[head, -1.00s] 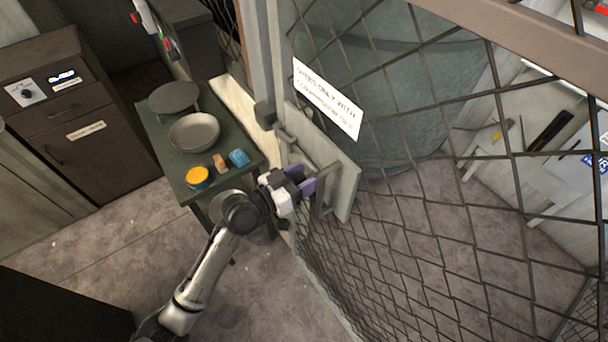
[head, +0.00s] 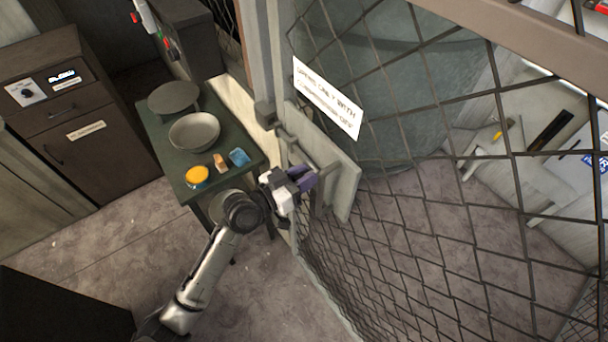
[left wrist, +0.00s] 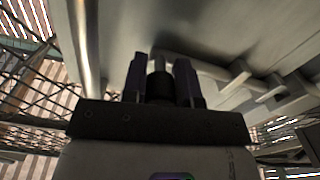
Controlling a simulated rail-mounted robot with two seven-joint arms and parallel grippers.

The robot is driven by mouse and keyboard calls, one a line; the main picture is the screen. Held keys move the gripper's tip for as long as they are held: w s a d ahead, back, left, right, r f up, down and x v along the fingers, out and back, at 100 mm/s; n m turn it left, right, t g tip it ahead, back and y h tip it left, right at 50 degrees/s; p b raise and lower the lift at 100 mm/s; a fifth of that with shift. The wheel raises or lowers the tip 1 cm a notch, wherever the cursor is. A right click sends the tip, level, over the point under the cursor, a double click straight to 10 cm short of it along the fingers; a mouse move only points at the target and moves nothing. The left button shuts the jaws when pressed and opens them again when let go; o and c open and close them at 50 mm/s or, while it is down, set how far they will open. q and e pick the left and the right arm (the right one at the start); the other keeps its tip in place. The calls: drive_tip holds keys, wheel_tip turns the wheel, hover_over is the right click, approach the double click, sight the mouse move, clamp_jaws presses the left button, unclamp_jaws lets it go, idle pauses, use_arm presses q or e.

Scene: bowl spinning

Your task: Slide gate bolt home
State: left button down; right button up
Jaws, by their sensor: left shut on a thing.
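The mesh gate (head: 430,230) carries a pale bolt plate (head: 345,185) beside the gate post (head: 262,60). The bolt (head: 299,152) lies along this plate toward the post. My left gripper (head: 306,179) is at the plate, its purple fingers shut on the bolt handle. In the left wrist view the dark round bolt handle (left wrist: 159,86) sits between the two fingers, in front of the pale metal plate (left wrist: 215,45). The fingers hide part of the bolt, and I cannot tell how far its end reaches into the post. My right gripper is not in view.
A green table (head: 160,145) left of the post holds a grey bowl (head: 194,131), a grey disc (head: 173,96), a yellow-topped pot (head: 196,175) and small blocks. A white sign (head: 328,98) hangs on the gate. The floor (head: 110,250) left of my arm is clear.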

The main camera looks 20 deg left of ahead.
sight(295, 150)
use_arm(q)
drive_tip(key=w+a+b, duration=0.1)
drive_tip(key=a, duration=0.1)
drive_tip(key=w+a+b, duration=0.3)
drive_tip(key=a+b, duration=0.1)
drive_tip(key=shift+w+a+f, duration=0.1)
drive_tip(key=shift+w+a, duration=0.05)
drive_tip(key=shift+a, duration=0.1)
drive_tip(key=c, duration=1.2)
unclamp_jaws()
drive_tip(key=shift+o, duration=1.4)
drive_tip(key=shift+a, duration=0.2)
drive_tip(key=shift+o, duration=0.2)
drive_tip(key=shift+d, duration=0.1)
